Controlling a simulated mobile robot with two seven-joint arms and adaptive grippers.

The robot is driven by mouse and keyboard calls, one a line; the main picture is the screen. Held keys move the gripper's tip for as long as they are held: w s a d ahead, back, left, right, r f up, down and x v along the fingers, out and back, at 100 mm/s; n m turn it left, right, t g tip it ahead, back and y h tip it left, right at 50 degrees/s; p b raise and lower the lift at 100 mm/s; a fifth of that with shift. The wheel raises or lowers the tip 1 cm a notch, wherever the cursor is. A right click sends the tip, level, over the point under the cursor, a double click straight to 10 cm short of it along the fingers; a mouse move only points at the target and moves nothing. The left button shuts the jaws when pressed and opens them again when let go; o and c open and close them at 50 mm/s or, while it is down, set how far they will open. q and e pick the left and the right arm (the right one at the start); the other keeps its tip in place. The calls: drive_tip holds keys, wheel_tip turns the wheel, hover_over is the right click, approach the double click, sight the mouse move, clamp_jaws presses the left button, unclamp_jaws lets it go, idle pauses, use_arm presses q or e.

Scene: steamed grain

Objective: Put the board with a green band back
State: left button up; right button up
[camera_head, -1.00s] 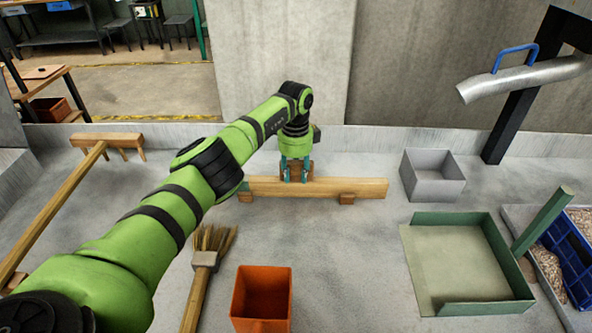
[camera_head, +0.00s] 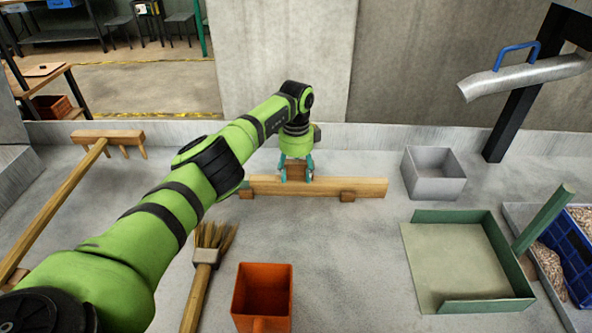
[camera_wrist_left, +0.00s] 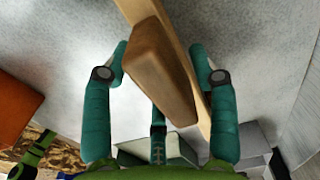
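The long wooden board (camera_head: 350,187) lies across the grey floor in the middle of the head view, on small wooden blocks (camera_head: 347,197). A bit of green shows at its left end. A brown wooden grip block (camera_wrist_left: 160,70) stands on the board. My left gripper (camera_head: 296,179) is over this block, pointing down, with its teal fingers spread on either side of it. In the left wrist view (camera_wrist_left: 160,60) the fingers stand open with gaps beside the block. My right gripper is not in view.
A grey box (camera_head: 434,185) stands right of the board, with a green-rimmed tray (camera_head: 511,262) nearer. An orange bin (camera_head: 262,290) and a broom (camera_head: 205,257) lie in front. A wooden rake (camera_head: 108,137) is at left, and a metal chute (camera_head: 520,77) hangs at upper right.

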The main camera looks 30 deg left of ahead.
use_arm(q)
drive_tip(key=shift+s+f, duration=0.1)
wheel_tip(320, 180, up, 12)
drive_tip(key=shift+r, duration=0.15)
idle(0.5)
